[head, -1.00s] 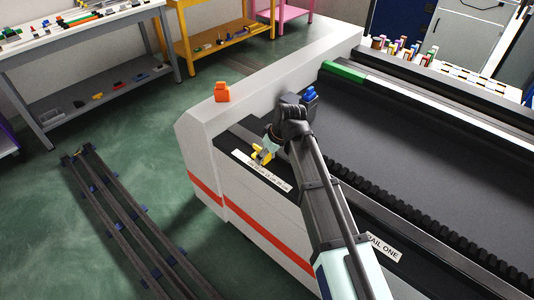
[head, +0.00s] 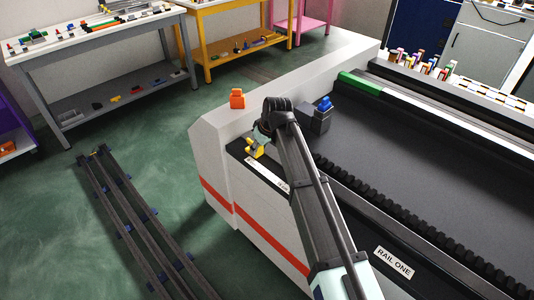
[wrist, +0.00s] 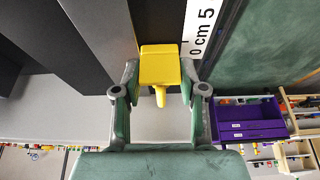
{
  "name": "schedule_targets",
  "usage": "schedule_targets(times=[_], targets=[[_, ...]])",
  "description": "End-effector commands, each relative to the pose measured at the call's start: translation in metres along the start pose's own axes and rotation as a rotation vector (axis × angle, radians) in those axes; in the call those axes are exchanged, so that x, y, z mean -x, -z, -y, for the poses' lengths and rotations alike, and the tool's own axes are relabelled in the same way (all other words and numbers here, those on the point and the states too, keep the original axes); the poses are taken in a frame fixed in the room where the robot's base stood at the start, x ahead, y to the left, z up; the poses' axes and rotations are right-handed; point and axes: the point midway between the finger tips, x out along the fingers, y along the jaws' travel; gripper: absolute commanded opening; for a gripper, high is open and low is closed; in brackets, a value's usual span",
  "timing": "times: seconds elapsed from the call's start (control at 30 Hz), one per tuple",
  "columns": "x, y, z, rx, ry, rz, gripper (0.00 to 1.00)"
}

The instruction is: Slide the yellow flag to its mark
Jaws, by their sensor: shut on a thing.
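The yellow flag (wrist: 159,66) is a small block with a narrow pointed tab, held between the two fingers of my gripper (wrist: 160,78) in the wrist view. It lies right beside the "0" end of a white printed scale (wrist: 198,28) marked in cm. In the head view the flag (head: 253,149) shows at the far-left end of the scale strip (head: 268,178), on the dark top of the machine. My arm hides part of the gripper (head: 262,142) there. I cannot make out a separate mark for the flag.
A dark block with a blue top (head: 321,112) stands just right of my gripper. An orange piece (head: 237,98) sits on the pale end housing (head: 222,126). A ribbed black strip (head: 400,222) runs along the machine near a "RAIL ONE" label (head: 394,262).

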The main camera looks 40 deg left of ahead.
Motion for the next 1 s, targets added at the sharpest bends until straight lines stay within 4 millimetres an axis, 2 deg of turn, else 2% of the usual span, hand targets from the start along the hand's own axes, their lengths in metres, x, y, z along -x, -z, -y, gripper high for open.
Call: schedule_targets(times=[0.2, 0.23, 0.27, 0.3, 0.6, 0.73, 0.87, 1.0], targets=[[0.0, 0.005, -0.001, -0.001, -0.002, -0.013, 0.0], [0.0, 0.005, -0.001, -0.001, -0.002, -0.012, 0.52], [0.0, 0.005, -0.001, -0.001, -0.002, -0.012, 0.62], [0.0, 0.004, -0.001, -0.001, -0.002, -0.011, 0.67], [0.001, 0.003, 0.0, -0.001, -0.001, -0.008, 0.67], [0.008, 0.002, 0.0, -0.001, -0.002, -0.009, 0.67], [0.025, 0.002, 0.0, -0.001, -0.002, -0.009, 0.67], [0.052, 0.002, 0.0, 0.0, -0.003, -0.01, 0.67]])
